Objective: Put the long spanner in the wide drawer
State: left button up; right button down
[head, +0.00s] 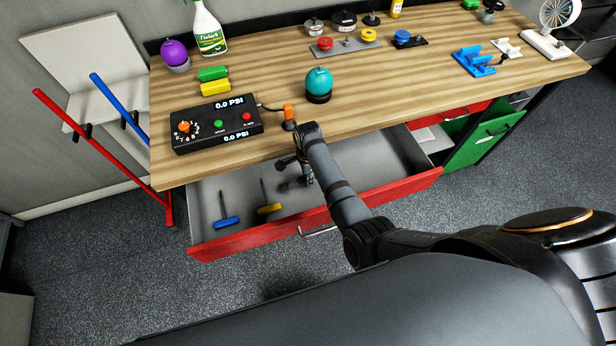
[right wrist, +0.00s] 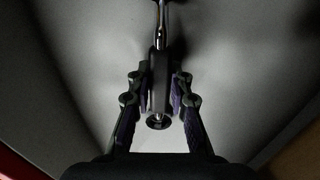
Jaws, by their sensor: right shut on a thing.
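The wide drawer (head: 405,189) is pulled open under the workbench, with a red front and a grey inside. My right gripper (head: 297,182) is inside the drawer's outline, below the bench's front edge. In the right wrist view, my right gripper (right wrist: 158,102) is shut on a long thin tool with a dark middle, a bright shaft and a round end, which I take as the long spanner (right wrist: 160,68). The drawer's grey floor shows behind it. I cannot tell whether the tool touches the floor. My left gripper is not in view.
A blue-handled tool (head: 227,222) and a yellow-handled tool (head: 269,209) lie in the drawer's left part; its right part looks clear. The workbench top (head: 420,90) overhangs the drawer's back, with a control box (head: 216,124) near its edge. A green drawer (head: 478,135) is open at right.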

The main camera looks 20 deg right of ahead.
jog(key=shift+f, duration=0.25)
jog(key=c, duration=1.2)
grip_release()
notch_tip(320, 180, up, 12)
jog(key=p, duration=1.3)
jog(key=shift+r, duration=0.15)
jog(key=shift+w, duration=0.1)
